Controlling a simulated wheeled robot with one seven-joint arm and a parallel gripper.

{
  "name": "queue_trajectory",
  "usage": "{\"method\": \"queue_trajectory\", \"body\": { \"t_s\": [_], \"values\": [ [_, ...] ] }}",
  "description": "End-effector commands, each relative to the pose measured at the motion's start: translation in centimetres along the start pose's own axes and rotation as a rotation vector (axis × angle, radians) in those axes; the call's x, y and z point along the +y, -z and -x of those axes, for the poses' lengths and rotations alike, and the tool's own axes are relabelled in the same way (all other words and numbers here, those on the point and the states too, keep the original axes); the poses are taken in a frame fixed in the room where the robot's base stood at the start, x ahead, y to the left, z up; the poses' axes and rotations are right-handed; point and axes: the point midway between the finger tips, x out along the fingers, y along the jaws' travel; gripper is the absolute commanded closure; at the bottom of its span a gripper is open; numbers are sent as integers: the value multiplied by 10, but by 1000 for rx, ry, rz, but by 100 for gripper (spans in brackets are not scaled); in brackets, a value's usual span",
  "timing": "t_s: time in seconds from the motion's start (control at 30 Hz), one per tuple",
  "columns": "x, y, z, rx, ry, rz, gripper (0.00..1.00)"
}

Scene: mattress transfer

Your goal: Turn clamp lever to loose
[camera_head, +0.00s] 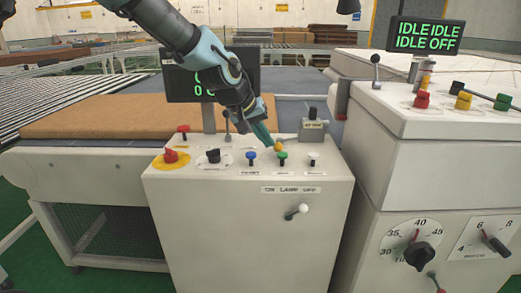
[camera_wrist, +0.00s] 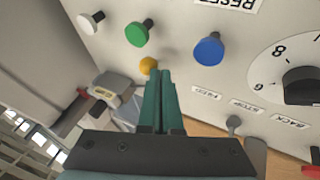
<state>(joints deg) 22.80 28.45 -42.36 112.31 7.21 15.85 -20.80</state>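My gripper (camera_head: 268,139) reaches down over the back right of the cream control panel. In the wrist view its two teal fingers (camera_wrist: 159,76) lie together with nothing visible between them. The fingertips are close beside a small yellow ball knob (camera_head: 278,147), also in the wrist view (camera_wrist: 148,65); I cannot tell if they touch it. A grey block with a dark top and a yellowish label (camera_head: 313,130) stands at the panel's back right, and in the wrist view (camera_wrist: 99,97) it is left of the fingers. No readable label marks the clamp lever.
Blue (camera_head: 251,156), green (camera_head: 282,157) and white (camera_head: 313,157) knobs stand along the panel's front. A red stop button (camera_head: 170,156) and a black dial (camera_head: 213,156) are left. A taller console (camera_head: 440,150) bounds the right.

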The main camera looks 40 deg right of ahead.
Motion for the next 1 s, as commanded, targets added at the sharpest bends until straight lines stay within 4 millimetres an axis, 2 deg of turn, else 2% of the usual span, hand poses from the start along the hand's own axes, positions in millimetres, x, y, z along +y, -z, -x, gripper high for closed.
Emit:
{"method": "queue_trajectory", "body": {
  "t_s": [0.03, 0.7, 1.0],
  "values": [
    [2, -5, -6, 15, 13, 18, 100],
    [37, -14, -17, 163, 161, 338, 100],
    [49, -12, -22, 166, 164, 349, 100]
  ]
}}
